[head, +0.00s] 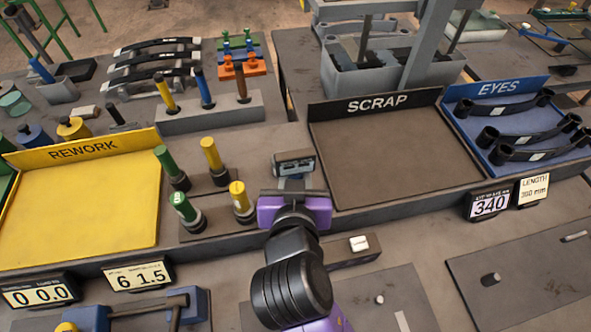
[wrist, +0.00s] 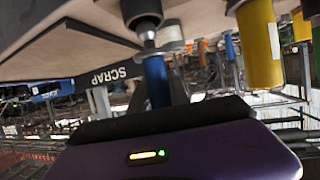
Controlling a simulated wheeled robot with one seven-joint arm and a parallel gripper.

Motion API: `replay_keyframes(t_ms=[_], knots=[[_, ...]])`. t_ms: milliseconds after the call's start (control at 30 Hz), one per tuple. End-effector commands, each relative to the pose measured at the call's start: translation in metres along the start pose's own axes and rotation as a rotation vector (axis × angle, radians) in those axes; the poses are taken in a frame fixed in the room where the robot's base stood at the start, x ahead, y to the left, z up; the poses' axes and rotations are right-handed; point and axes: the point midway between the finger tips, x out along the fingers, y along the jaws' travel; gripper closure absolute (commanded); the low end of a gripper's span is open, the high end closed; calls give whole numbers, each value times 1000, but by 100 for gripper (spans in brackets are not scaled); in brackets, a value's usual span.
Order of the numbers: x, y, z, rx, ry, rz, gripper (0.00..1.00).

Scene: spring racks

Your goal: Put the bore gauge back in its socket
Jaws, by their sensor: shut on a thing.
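My gripper (head: 292,190) is shut beside the front-right of a small stand of green and yellow handled gauges. The wrist view appears upside down. There a blue handle (wrist: 156,82) with a metal stem and a black end piece (wrist: 142,10) stands out from between the dark jaws; I take it to be the bore gauge. In the head view a grey block-like piece (head: 294,163) shows just beyond the jaws, and the blue handle is hidden. I cannot tell whether the gauge's lower end is in a socket.
A yellow-handled gauge (head: 240,200) stands close left of my gripper, beside a green one (head: 184,207). The SCRAP tray (head: 375,160) is empty at right; the REWORK tray (head: 85,210) is empty at left. A grey rack (head: 210,112) with several handles stands behind.

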Motion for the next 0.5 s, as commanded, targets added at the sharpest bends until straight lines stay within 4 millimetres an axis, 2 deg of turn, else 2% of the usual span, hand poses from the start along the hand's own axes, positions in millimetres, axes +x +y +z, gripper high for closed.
replay_keyframes(t_ms=[500], knots=[[4,0,9,0,1,0,100]])
